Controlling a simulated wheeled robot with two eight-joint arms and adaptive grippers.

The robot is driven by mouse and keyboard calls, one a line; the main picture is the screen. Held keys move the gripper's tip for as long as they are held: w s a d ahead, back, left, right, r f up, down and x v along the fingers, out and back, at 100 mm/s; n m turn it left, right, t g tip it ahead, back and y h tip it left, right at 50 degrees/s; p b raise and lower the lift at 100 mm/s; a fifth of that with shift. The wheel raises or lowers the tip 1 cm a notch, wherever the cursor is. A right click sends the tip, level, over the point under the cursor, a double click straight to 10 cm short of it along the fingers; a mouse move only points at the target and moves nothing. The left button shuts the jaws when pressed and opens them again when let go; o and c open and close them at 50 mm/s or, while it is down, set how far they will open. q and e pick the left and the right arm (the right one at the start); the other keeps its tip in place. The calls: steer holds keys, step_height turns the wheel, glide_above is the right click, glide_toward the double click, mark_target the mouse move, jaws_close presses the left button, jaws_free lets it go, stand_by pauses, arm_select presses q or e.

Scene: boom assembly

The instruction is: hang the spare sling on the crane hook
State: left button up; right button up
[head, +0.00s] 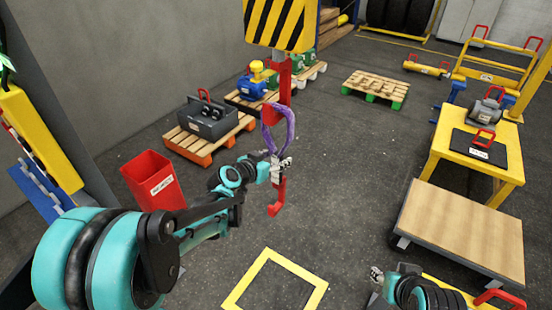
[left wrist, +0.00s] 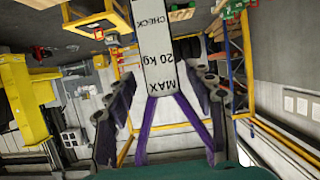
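The crane hook (head: 277,190) is red and hangs below a yellow-and-black striped block (head: 281,22). The purple sling (head: 290,128) forms an upright loop at the hook's upper red part; whether it bears on the hook is unclear. My left gripper (head: 281,168) is at the sling's lower end, beside the hook. In the left wrist view, the sling's grey tag (left wrist: 162,50), marked 20 kg, and its purple straps (left wrist: 147,128) lie between my spread fingers (left wrist: 163,85), with gaps on both sides. My right gripper (head: 377,275) is low at right, its fingers too small to read.
Pallets with a grey toolbox (head: 206,120) and a yellow-blue machine (head: 256,78) are behind. A yellow table (head: 449,141) and a wooden-topped cart (head: 460,225) stand at right. A yellow floor square (head: 243,282) is empty.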

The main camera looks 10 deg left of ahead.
arm_select(q)
steer(key=v, duration=1.2)
steer(key=s+d+f+n+g+y+b, duration=0.2)
steer(key=s+f+b, duration=0.8)
steer(key=s+f, duration=0.8)
steer(key=s+n+g+y, duration=0.1)
steer(key=g+y, duration=0.1)
steer(key=g, duration=0.1)
steer(key=shift+s+f+n+g+y+b, duration=0.2)
steer(key=shift+f+n+g+y+b, duration=0.1)
steer(key=shift+f+n+g+b, duration=0.1)
steer(key=shift+d, duration=0.1)
